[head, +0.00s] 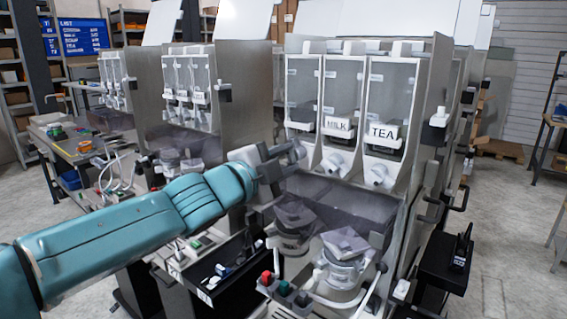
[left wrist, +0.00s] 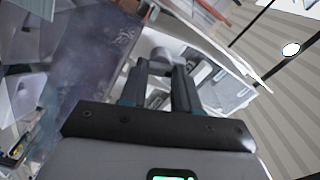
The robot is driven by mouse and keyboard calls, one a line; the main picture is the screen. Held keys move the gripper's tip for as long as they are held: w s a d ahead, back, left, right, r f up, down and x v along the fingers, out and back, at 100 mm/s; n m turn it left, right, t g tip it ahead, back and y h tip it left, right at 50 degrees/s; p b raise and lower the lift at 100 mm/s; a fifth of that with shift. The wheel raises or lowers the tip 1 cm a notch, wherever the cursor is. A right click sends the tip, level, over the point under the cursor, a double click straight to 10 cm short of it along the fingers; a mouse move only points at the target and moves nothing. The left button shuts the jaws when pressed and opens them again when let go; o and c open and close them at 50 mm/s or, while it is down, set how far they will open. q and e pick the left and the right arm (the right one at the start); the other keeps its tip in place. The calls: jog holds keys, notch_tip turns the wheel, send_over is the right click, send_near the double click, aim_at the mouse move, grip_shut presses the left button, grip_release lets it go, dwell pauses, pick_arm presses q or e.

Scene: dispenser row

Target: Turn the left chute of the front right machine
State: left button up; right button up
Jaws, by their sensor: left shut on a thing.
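The front right machine (head: 345,150) stands right of centre in the head view, with three clear canisters, two labelled MILK and TEA. White chutes show under the middle (head: 333,163) and right (head: 377,173) canisters. My left gripper (head: 297,152) is at the left canister's lower front, where the left chute sits; the gripper hides most of that chute. In the left wrist view the fingers (left wrist: 160,68) are closed around a pale part, which appears to be the left chute. Its exact turn cannot be told. My right gripper does not show.
Below the chutes are a dark translucent box (head: 345,208) and steel cups with lids (head: 345,245). Red and green buttons (head: 284,288) sit at the front edge. More machines (head: 190,90) stand to the left.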

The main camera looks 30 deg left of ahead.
pick_arm(q)
jog(key=shift+m, duration=2.1)
jog(key=shift+b, duration=0.3)
jog(key=o, duration=1.1)
jog(key=shift+c, duration=0.2)
jog(key=shift+s+f, duration=0.1)
